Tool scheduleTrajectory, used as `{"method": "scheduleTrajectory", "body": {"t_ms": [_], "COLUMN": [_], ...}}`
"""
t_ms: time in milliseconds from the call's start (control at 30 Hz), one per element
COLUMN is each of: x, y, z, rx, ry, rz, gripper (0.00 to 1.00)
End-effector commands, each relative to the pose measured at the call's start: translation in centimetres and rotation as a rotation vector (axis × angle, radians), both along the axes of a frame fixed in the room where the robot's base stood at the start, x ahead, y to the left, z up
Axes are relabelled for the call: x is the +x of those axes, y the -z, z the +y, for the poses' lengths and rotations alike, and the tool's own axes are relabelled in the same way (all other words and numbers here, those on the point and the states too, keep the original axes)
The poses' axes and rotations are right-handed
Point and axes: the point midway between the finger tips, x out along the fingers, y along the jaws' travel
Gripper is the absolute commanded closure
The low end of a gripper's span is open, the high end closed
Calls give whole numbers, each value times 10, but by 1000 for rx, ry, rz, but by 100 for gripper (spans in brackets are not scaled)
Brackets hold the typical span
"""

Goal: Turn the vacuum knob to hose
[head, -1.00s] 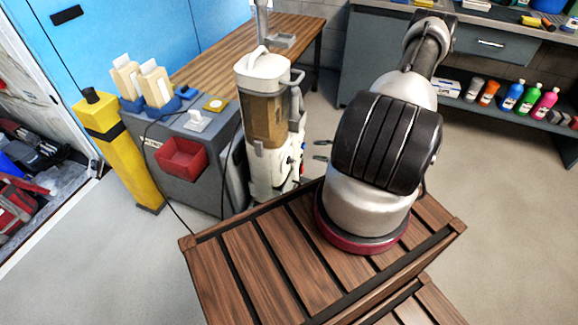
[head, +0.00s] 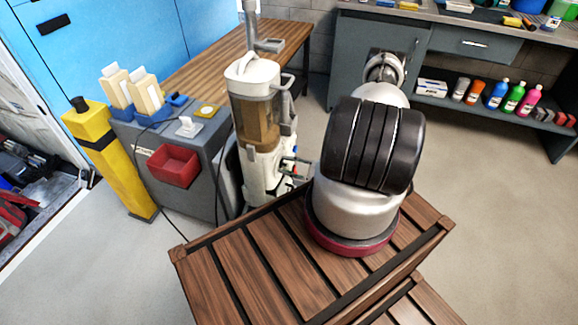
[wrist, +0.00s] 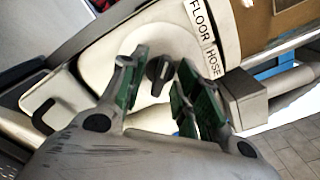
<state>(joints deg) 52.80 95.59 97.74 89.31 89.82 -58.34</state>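The upright vacuum (head: 255,125) stands beside the grey cabinet, white with a brown canister. In the wrist view its dark knob (wrist: 158,72) sits on a pale round housing, near the labels FLOOR (wrist: 200,14) and HOSE (wrist: 212,61). I cannot tell clearly which label the knob points to. My gripper (wrist: 160,75) is open, with a green-padded finger on each side of the knob. The right finger is close to the knob; I cannot tell whether it touches. In the head view my gripper (head: 297,168) is at the vacuum's lower right side, partly hidden by my arm.
The grey cabinet (head: 200,155) with a red bin (head: 173,166) stands left of the vacuum, and a yellow post (head: 105,160) is further left. A wooden table (head: 205,68) is behind. A shelf with bottles (head: 497,94) is at right. The floor at right is clear.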

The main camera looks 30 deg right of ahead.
Motion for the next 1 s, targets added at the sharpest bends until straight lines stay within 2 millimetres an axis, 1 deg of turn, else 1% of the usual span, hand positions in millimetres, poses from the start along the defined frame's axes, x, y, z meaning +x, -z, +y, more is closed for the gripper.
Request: {"method": "scheduleTrajectory", "body": {"t_ms": [167,267,333,667,867,1000], "x": [0,0,0,0,0,0], "y": [0,0,0,0,0,0], "z": [0,0,0,0,0,0], "rx": [0,0,0,25,104,192], "ry": [0,0,0,-1,-1,-1], "rz": [0,0,0,20,81,149], "gripper": [68,84,97,97,97,97]}}
